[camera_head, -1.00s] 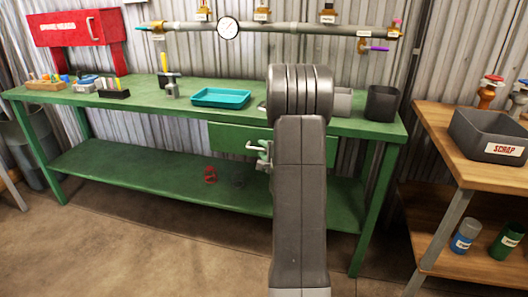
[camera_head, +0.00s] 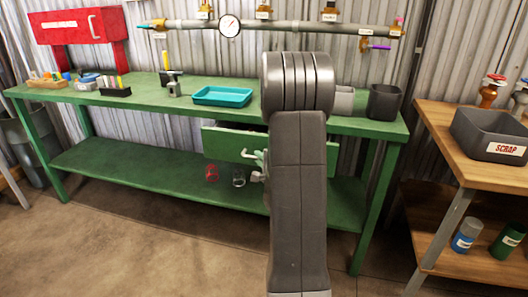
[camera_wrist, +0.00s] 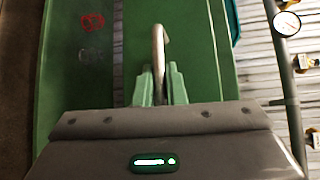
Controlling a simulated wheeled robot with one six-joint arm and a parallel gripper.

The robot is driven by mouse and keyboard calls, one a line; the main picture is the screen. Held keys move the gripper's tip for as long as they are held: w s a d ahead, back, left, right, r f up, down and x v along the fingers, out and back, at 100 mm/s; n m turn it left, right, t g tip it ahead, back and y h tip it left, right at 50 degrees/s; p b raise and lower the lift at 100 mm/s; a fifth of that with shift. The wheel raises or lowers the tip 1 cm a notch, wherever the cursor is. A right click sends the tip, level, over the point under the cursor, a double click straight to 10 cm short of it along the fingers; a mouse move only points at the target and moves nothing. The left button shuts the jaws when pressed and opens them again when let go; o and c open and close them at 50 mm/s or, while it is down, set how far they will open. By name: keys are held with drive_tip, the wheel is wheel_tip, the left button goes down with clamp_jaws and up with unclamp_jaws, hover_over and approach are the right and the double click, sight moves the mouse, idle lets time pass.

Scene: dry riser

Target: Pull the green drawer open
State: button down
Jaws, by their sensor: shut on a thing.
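The green drawer (camera_head: 222,142) hangs under the green workbench top, left of my arm in the head view. It stands partly open, with a dark gap showing above its front. Its pale bar handle (camera_head: 250,155) sticks out from the front. In the wrist view my gripper (camera_wrist: 160,84) has its green fingers closed around the metal handle (camera_wrist: 159,48). In the head view my arm hides the right part of the drawer front and most of the gripper.
The workbench (camera_head: 140,98) carries a teal tray (camera_head: 222,96) and a dark bin (camera_head: 384,101). A red ring-like item (camera_head: 212,173) lies on the lower shelf. A wooden shelf unit (camera_head: 450,140) with a scrap bin (camera_head: 490,135) stands to the right. The floor in front is clear.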

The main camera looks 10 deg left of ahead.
drive_tip(key=s+b, duration=0.2)
drive_tip(key=s, duration=1.5)
drive_tip(key=shift+a, duration=0.25)
drive_tip(key=c, duration=1.5)
unclamp_jaws()
drive_tip(key=shift+s, duration=0.15)
